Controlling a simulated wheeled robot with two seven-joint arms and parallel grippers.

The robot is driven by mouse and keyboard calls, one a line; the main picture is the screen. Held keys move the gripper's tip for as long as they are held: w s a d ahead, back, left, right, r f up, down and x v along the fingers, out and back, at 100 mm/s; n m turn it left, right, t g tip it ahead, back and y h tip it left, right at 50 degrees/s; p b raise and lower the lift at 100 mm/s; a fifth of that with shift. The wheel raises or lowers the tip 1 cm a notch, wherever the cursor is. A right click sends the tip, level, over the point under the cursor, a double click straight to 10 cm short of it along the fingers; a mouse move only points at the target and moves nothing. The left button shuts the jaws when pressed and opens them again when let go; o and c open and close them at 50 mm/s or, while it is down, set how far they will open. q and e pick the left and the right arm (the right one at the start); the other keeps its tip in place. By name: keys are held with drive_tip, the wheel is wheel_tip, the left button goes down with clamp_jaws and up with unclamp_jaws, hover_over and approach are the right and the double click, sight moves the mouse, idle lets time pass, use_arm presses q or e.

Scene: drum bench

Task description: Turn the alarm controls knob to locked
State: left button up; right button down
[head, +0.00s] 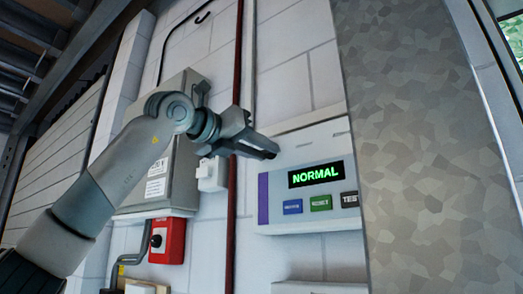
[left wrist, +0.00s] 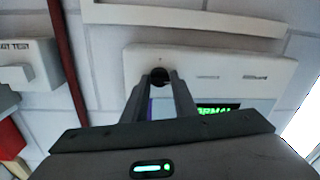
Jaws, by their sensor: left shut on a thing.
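The white alarm panel (head: 300,150) is on the wall. Its display (head: 316,174) reads "NORMAL" in green, with blue, green and black buttons below. The panel also shows in the left wrist view (left wrist: 215,68). My left gripper (head: 265,149) reaches in from the left to the panel's upper left part. In the left wrist view its two fingers (left wrist: 162,84) are shut on a dark round knob (left wrist: 159,75) at the panel's upper left. In the head view the fingers hide the knob, and I cannot read which way it points. My right gripper is not in view.
A grey wall cabinet (head: 180,90) and a red box with a black knob (head: 168,240) are left of the panel. A dark red pipe (head: 233,220) runs vertically beside it. A white box (head: 212,174) sits near my gripper. A broad speckled column (head: 425,150) stands right.

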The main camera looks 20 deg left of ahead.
use_arm(q)
drive_tip(key=shift+f+n+b, duration=0.2)
drive_tip(key=shift+n+b, duration=0.8)
drive_tip(key=shift+b, duration=0.4)
drive_tip(key=n+b, duration=0.3)
drive_tip(key=shift+n, duration=0.3)
drive_tip(key=n+b, duration=0.2)
drive_tip(key=shift+n+t+b, duration=0.3)
drive_tip(key=shift+n+t, duration=0.1)
drive_tip(key=n+b, duration=0.2)
drive_tip(key=n, duration=0.1)
drive_tip(key=shift+d+n, duration=0.1)
drive_tip(key=shift+n, duration=0.3)
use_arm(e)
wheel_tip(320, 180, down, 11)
use_arm(q)
drive_tip(key=n+y+b, duration=0.1)
drive_tip(key=n+b, duration=0.1)
drive_tip(key=n, duration=0.3)
drive_tip(key=shift+b, duration=0.35)
drive_tip(key=shift+n, duration=0.8)
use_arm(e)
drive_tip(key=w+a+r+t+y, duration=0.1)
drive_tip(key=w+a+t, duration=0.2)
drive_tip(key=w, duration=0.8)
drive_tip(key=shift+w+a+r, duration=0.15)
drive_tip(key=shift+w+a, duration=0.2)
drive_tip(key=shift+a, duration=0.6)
